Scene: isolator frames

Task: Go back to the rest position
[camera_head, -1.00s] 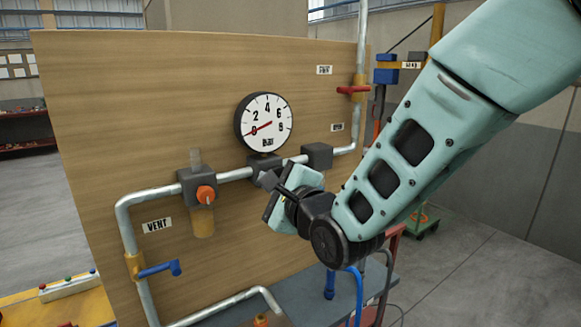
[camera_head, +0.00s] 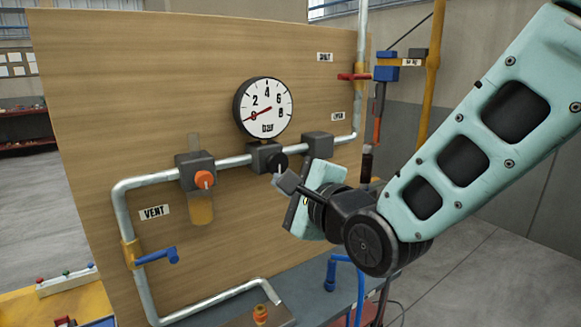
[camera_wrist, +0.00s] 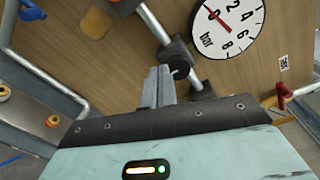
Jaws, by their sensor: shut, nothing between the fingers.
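My gripper (camera_head: 283,178) is shut and empty. It is in front of the wooden panel, just below and right of the black knob (camera_head: 278,162) under the gauge. In the wrist view the shut fingers (camera_wrist: 159,85) point toward the panel, with the black knob (camera_wrist: 180,69) beyond and right of their tips. A gap between the gripper and the knob seems to show in the head view. The round white gauge (camera_head: 264,107) is on the panel above, its red needle near 0.
The wooden panel (camera_head: 90,100) carries grey pipes, an orange knob (camera_head: 204,179), a blue VENT lever (camera_head: 157,256) and a red handle (camera_head: 353,77). A grey shelf (camera_head: 310,305) juts out below. A yellow post (camera_head: 432,80) stands at the right. Open floor lies to the right.

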